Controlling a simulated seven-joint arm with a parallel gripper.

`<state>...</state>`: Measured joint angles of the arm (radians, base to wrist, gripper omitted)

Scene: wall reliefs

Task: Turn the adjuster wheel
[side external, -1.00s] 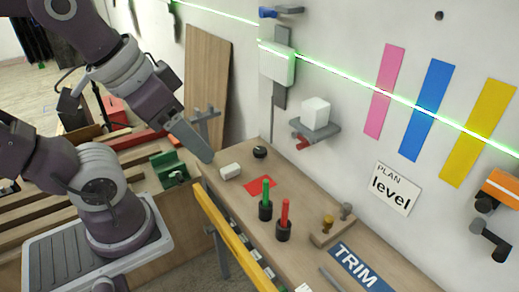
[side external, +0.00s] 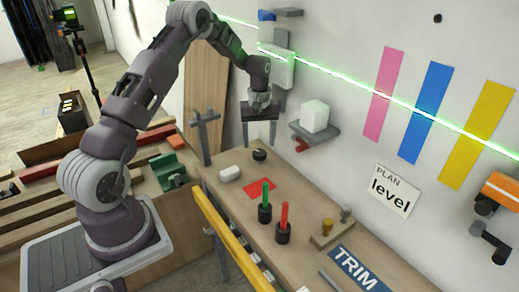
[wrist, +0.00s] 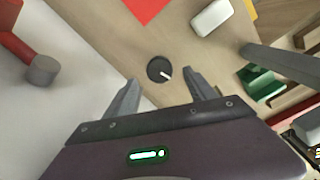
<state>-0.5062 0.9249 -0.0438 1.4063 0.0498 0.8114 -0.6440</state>
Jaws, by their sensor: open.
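The adjuster wheel looks to be the small round black dial (side external: 259,154) on the wooden bench top; it has a pale pointer mark. In the wrist view the dial (wrist: 160,69) lies just beyond the fingertips, near the middle of the gap between them. My gripper (side external: 260,143) points straight down above the dial, fingers spread wide and empty. In the wrist view my gripper (wrist: 163,78) is also open, with one finger on each side of the dial. I cannot tell the exact height of the fingertips over the bench.
A white block (side external: 230,173) and a red square (side external: 260,187) lie near the dial. Green (side external: 265,203) and red (side external: 284,222) handles stand farther along the bench. A wall shelf with a white cube (side external: 314,116) and a red knob (side external: 302,146) juts out to the right.

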